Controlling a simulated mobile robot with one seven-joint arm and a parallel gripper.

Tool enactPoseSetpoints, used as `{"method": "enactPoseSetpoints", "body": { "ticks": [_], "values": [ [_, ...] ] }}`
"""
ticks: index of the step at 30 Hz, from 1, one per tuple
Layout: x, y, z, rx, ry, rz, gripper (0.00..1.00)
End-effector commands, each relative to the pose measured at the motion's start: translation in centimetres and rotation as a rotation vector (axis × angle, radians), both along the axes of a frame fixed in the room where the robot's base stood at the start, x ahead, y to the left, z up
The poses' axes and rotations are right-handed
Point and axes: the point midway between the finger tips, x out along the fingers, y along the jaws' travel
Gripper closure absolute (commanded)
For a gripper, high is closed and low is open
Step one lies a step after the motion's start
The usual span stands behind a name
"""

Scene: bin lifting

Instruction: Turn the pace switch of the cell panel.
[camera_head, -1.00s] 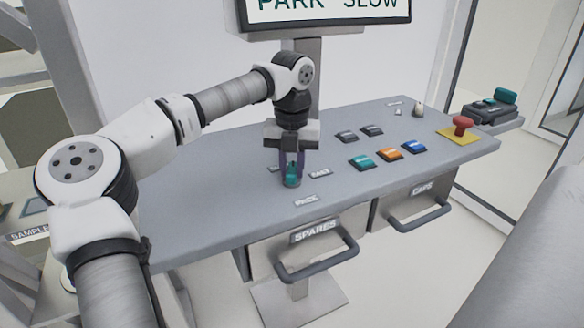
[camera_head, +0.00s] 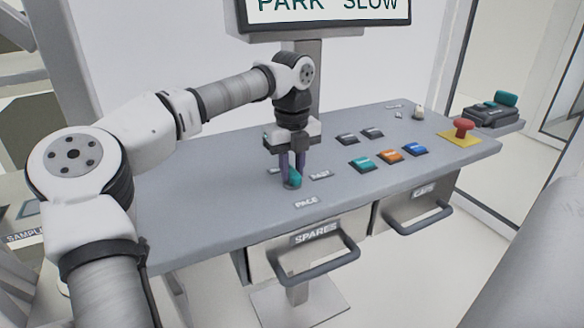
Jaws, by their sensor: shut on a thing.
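The pace switch (camera_head: 293,179) is a small teal knob on the grey cell panel (camera_head: 225,205), behind the PACE label (camera_head: 306,203). My gripper (camera_head: 292,172) points straight down over it, and its two dark fingers are shut on the knob from both sides. The knob looks turned at an angle, and the fingers partly hide it. A FAST label (camera_head: 320,175) lies just right of the knob. The sign (camera_head: 328,8) above reads PARK SLOW; its top is cut off.
A red mushroom button (camera_head: 464,128) stands on a yellow plate at the right. SPARES (camera_head: 316,234) and CAFE-like (camera_head: 424,191) drawers hang in front. The panel's left part is clear.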

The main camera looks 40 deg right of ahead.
Motion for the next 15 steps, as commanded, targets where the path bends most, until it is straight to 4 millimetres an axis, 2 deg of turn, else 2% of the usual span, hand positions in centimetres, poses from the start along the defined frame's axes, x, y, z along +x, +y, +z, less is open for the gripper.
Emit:
{"method": "enactPoseSetpoints", "body": {
  "ticks": [12,13,15],
  "values": [
    [0.09,-0.03,0.13,-0.003,-0.002,0.009,1.0],
    [0.09,-0.03,0.14,-0.003,-0.002,0.009,0.74],
    [0.08,-0.03,0.12,-0.003,-0.002,0.008,0.65]
  ]
}}
